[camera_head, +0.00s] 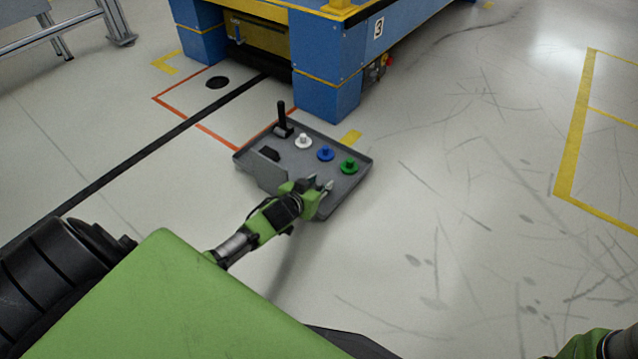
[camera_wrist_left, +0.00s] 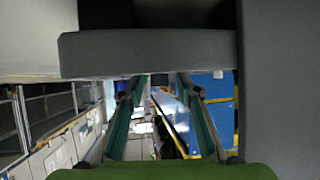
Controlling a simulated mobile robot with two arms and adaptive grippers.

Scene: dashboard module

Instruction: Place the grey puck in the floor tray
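The grey floor tray (camera_head: 351,190) sits on the floor in the middle of the head view. My left gripper (camera_head: 321,184) is over its near side, fingertips apart, with nothing seen between them. The wrist view shows both fingers (camera_wrist_left: 161,84) with a gap between them. A wide grey slab (camera_wrist_left: 150,55) crosses above the fingertips there; I cannot tell which part it is. I cannot make out a grey puck for certain. A dark round disc (camera_head: 217,82) lies on the floor inside orange marks. My right gripper is out of view.
The tray holds a black lever (camera_head: 282,117), white (camera_head: 303,141), blue (camera_head: 326,153) and green (camera_head: 348,166) knobs, a dark block (camera_head: 270,154) and an upright grey plate (camera_head: 266,172). A blue cart (camera_head: 331,58) stands behind. Floor to the right is clear.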

